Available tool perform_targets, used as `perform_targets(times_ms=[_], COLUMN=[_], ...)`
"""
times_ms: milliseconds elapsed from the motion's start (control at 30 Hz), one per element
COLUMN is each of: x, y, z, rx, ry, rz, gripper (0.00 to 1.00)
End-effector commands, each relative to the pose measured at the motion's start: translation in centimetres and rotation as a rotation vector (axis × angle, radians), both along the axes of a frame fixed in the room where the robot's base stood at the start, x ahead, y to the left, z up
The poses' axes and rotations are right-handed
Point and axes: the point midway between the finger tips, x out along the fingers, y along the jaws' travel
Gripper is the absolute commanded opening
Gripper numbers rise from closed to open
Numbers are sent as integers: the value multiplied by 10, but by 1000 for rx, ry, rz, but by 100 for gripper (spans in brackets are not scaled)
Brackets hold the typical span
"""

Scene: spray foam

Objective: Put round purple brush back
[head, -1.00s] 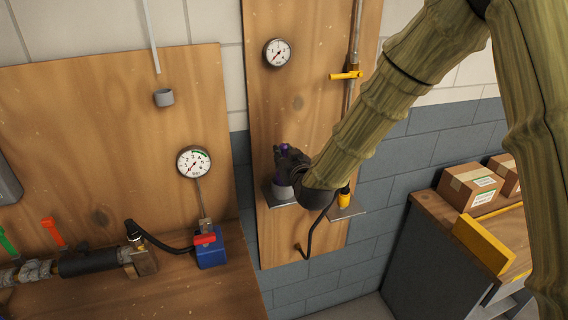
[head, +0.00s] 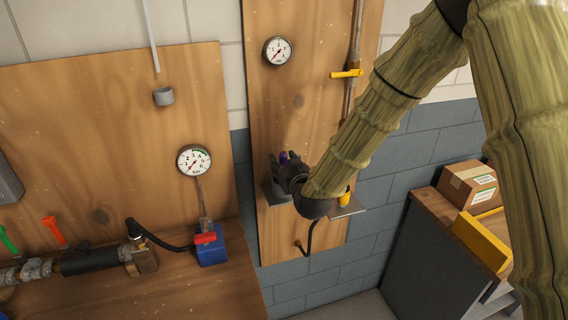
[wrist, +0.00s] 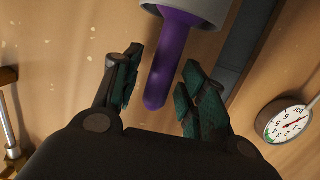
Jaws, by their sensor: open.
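The purple brush handle (wrist: 172,60) hangs between my gripper's fingers in the wrist view, with a grey round piece (wrist: 195,9) at its top edge. In the head view only a small bit of purple (head: 284,157) shows between the fingers. My gripper (head: 288,165) is at the small left shelf (head: 275,197) on the wooden panel. Its fingers are open on both sides of the handle, with gaps showing in the wrist view (wrist: 160,68). The brush's lower part is hidden by my gripper in the head view.
A small right shelf (head: 347,207) holds a yellow item (head: 344,198) close to my wrist. A yellow-handled pipe (head: 346,74) and a gauge (head: 277,51) are on the panel. The left workbench has a gauge (head: 194,161) and a blue block (head: 212,247). Boxes (head: 468,185) stand right.

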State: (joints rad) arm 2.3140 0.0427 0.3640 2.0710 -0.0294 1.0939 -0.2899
Motion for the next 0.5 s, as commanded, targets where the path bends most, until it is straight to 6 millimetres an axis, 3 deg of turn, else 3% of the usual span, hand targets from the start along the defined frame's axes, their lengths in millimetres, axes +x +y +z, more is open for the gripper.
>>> perform_targets(times_ms=[233, 500], x=[-16, -60], y=[-5, -19], z=[2, 9], rx=[0, 1], ry=[-1, 0], rz=[0, 0], gripper=[42, 42])
